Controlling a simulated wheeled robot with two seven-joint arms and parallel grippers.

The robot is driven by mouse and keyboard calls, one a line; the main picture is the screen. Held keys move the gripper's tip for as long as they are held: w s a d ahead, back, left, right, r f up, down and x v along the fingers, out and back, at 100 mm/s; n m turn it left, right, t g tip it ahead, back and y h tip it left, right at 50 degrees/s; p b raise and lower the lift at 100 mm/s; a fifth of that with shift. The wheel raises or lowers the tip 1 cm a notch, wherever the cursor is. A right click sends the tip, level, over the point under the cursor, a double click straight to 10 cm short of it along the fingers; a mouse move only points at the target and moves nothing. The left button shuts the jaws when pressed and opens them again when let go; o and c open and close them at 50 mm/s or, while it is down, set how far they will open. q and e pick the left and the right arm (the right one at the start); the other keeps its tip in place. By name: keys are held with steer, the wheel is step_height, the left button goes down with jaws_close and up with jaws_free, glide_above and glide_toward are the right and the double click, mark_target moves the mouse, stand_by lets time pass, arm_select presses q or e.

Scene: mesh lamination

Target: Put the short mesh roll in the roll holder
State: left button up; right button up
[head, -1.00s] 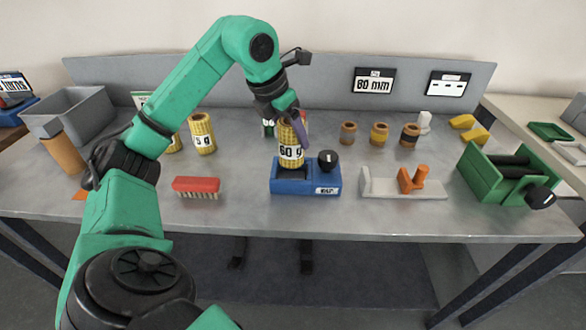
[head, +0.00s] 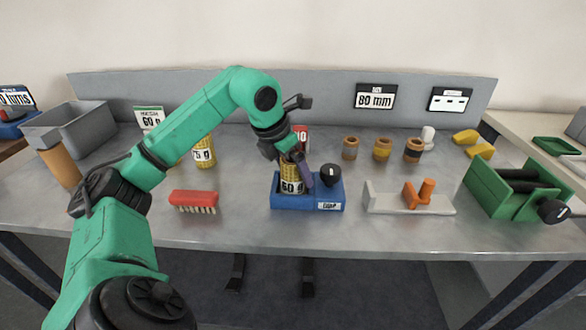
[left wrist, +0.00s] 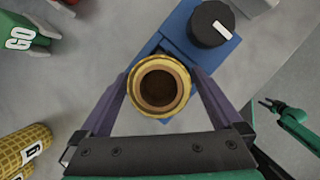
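A short yellow mesh roll (head: 291,178) labelled 60 g stands upright in the recess of the blue roll holder (head: 318,198), its lower part hidden by the holder's wall. My left gripper (head: 296,168) is around the roll's upper part. In the left wrist view the roll's open round end (left wrist: 159,86) sits between the two purple fingers, which appear to touch its sides. The holder (left wrist: 178,40), with its black knob, shows behind the roll there. My right gripper (left wrist: 270,106) is small at the right edge of that view; its fingers are too small to judge.
Another yellow roll (head: 203,152) stands behind my left arm. A red brush (head: 194,200) lies left of the holder, and a grey fixture with an orange handle (head: 420,193) is to its right. A green roller device (head: 515,186) stands farther right.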

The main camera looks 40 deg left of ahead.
arm_select(q)
steer(key=shift+r, duration=0.35)
steer(key=p+v, duration=0.3)
steer(key=v, duration=0.8)
steer(key=shift+s+r, duration=0.15)
steer(key=shift+r, duration=0.15)
